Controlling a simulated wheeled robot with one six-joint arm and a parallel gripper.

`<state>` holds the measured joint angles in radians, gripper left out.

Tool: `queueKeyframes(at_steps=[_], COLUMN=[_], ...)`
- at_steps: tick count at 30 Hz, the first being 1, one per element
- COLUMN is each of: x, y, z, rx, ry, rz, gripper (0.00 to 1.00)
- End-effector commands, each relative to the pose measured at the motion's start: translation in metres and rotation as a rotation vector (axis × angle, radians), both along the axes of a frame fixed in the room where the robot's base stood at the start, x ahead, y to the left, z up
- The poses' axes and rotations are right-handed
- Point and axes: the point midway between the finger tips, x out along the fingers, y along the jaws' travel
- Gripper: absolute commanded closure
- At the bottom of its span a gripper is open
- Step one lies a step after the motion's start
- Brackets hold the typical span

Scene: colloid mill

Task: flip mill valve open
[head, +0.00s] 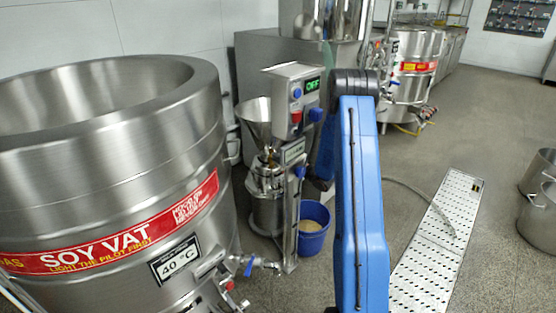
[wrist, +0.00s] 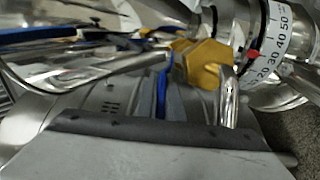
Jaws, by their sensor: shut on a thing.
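The colloid mill (head: 266,198) stands right of the soy vat, with a steel hopper (head: 256,118) on top and a control box (head: 296,98) reading OFF. In the wrist view, my gripper (wrist: 165,92) is closed around a narrow blue piece (wrist: 162,88), which looks like the valve's lever. A yellow part (wrist: 204,64) and a short steel tube (wrist: 228,96) are just right of the jaws. The mill's numbered dial ring (wrist: 275,45) with a red mark is at the upper right. In the head view my blue arm hides the gripper and the valve.
The large soy vat (head: 105,160) fills the left, with a blue-handled tap (head: 250,266) low on it. A blue bucket (head: 313,228) with pale contents stands beside the mill. A perforated floor grate (head: 440,240) and steel pots (head: 540,215) are at the right.

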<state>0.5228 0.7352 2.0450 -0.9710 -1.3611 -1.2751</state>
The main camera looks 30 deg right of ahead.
Motion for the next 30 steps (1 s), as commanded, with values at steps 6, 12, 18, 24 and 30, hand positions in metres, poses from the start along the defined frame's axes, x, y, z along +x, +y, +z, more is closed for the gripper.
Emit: queueKeyframes(at_steps=[6, 12, 18, 24, 30], x=[-0.0006, -0.0007, -0.0008, -0.0008, -0.0015], y=[-0.0005, -0.0006, -0.0007, -0.0009, -0.005], z=[-0.001, -0.0011, -0.0013, -0.0014, -0.0014], rx=[0.0, 0.0, 0.001, 0.001, 0.001], ry=[0.002, 0.002, 0.003, 0.003, 0.0], rz=[-0.001, -0.001, -0.001, -0.001, 0.058], gripper=[1.0, 1.0, 1.0, 1.0, 1.0])
